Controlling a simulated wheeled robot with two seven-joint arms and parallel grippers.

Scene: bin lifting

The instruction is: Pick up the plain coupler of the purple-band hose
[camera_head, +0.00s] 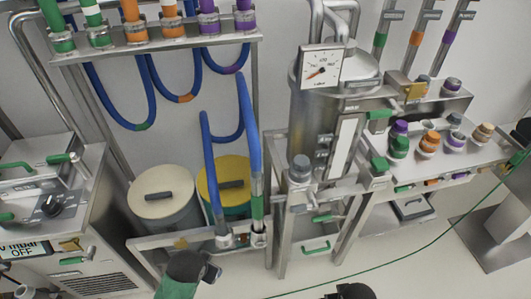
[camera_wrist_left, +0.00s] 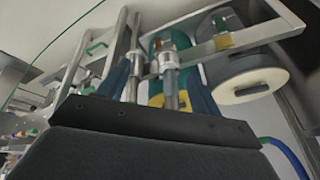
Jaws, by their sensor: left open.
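The purple-band hose (camera_head: 232,70) is a blue loop hanging below the top rack, with a purple band at its bottom. Purple-ringed couplers (camera_head: 208,20) sit at the rack above it. Two blue hoses run down to metal couplers (camera_head: 225,238) and (camera_head: 258,236) on the low front rail. I cannot tell which hose each belongs to. My left gripper (camera_head: 207,270) is below and left of these couplers, open. In the left wrist view, a metal coupler (camera_wrist_left: 169,62) shows beyond the open, dark fingers (camera_wrist_left: 157,78). My right gripper (camera_head: 353,291) barely shows at the bottom edge.
A cream-lidded drum (camera_head: 163,188) and a yellow-lidded drum (camera_head: 235,170) stand behind the low rail (camera_head: 170,241). A steel tank with a gauge (camera_head: 321,65) stands to the right. A thin green cable (camera_head: 400,258) crosses the floor at the right.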

